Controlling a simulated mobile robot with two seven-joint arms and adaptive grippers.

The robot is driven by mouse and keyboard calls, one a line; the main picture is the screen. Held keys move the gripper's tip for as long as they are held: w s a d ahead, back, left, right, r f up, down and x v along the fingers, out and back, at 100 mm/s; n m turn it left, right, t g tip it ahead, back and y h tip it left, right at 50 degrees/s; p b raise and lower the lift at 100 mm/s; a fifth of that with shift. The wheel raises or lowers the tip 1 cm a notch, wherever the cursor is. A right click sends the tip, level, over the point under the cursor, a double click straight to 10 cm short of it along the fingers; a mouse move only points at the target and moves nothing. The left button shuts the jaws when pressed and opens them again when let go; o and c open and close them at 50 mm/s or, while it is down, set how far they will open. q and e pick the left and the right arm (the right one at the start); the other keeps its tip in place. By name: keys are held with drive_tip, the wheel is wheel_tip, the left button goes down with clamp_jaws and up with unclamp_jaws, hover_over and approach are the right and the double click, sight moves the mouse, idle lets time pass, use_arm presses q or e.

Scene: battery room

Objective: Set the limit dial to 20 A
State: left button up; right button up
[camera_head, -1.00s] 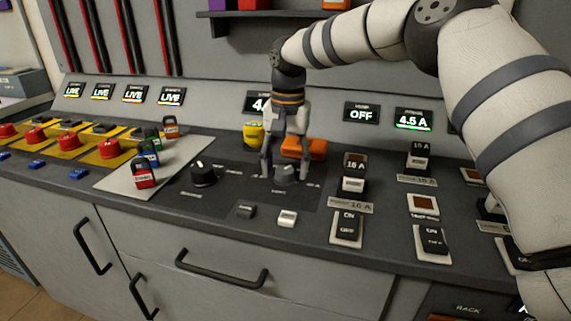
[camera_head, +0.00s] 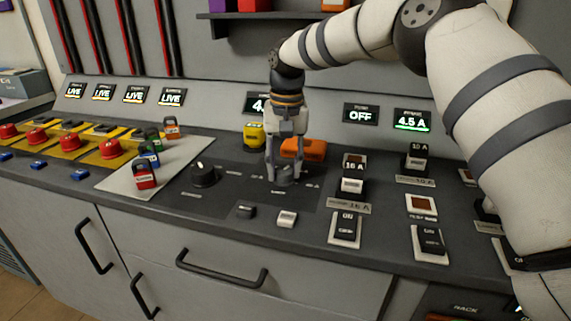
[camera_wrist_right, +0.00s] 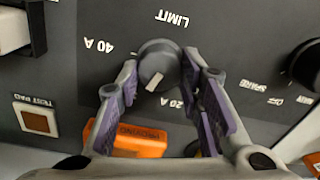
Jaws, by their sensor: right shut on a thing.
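The limit dial (camera_head: 284,178) is a grey round knob on the dark panel, partly hidden by my right gripper (camera_head: 284,168) in the head view. In the wrist view the dial (camera_wrist_right: 157,62) sits between the fingertips of my right gripper (camera_wrist_right: 158,74), which is shut on it from both sides. Its pale pointer mark (camera_wrist_right: 154,82) lies on the lower side, slanting down-left, not toward the "20 A" label (camera_wrist_right: 184,98) at lower right. The "40 A" label (camera_wrist_right: 100,45) is to the left. My left gripper is out of view.
A black spare dial (camera_head: 204,174) stands left of the limit dial. Behind the gripper are an orange block (camera_head: 312,149) and a yellow item (camera_head: 253,134). Padlocks (camera_head: 145,176) lie on a pale plate at left.

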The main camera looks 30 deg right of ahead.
sight(284, 169)
drive_tip(key=n, duration=0.4)
drive_tip(key=shift+n, duration=0.3)
drive_tip(key=n, duration=0.4)
drive_tip(key=shift+a+n, duration=0.15)
drive_tip(key=shift+n, duration=0.15)
drive_tip(key=o, duration=1.2)
drive_tip(key=shift+f, duration=0.1)
drive_tip(key=shift+c, duration=0.2)
wheel_tip(284, 169, up, 12)
drive_tip(key=shift+w, duration=0.1)
